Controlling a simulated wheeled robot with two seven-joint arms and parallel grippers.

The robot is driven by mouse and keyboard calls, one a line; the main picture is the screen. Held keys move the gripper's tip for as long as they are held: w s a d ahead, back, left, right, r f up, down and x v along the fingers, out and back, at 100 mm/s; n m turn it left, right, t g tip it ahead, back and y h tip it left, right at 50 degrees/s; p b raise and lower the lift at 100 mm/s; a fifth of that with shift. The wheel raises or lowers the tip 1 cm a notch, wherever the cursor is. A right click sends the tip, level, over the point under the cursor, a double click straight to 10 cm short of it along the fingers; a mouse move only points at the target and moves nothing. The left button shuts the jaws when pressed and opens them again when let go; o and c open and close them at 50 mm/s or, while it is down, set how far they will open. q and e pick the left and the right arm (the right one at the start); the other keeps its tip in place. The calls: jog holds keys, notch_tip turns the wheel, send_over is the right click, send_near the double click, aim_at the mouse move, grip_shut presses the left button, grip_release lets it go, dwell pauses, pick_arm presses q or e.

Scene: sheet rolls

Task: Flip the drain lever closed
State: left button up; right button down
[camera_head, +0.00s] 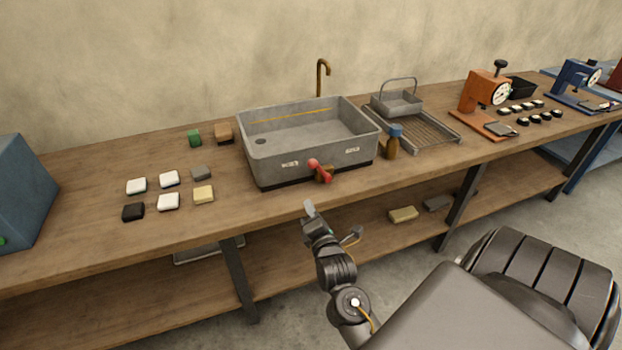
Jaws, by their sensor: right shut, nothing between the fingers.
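The drain lever (314,164) has a red knob and sits on a brass-coloured valve (324,175) at the front face of the grey sink (262,172). The lever tilts up to the left of the valve. Two small white labels (290,163) and (352,150) are on the sink front, one on each side of the lever; their text is too small to read for sure. My right gripper (309,208) is shut and empty, in front of the bench edge, below and slightly left of the lever, apart from it. My left gripper is not in view.
A brown bottle with a blue cap (393,143) stands right of the sink, beside a drying rack (430,128). Several soap-like blocks (168,202) lie left on the wooden bench (80,235). A brass faucet (321,78) rises behind.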

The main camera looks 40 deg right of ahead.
aim_at(321, 170)
jog(key=p+x, duration=0.1)
jog(key=x, duration=0.9)
pick_arm(q)
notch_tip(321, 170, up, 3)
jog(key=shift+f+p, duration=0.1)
jog(key=shift+p, duration=0.8)
pick_arm(e)
jog(key=d, duration=0.1)
jog(key=d+r, duration=0.1)
jog(key=d, duration=0.1)
jog(key=shift+s+d+r, duration=0.25)
jog(key=shift+d+r, duration=0.05)
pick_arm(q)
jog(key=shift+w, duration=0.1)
pick_arm(e)
jog(key=shift+r, duration=0.1)
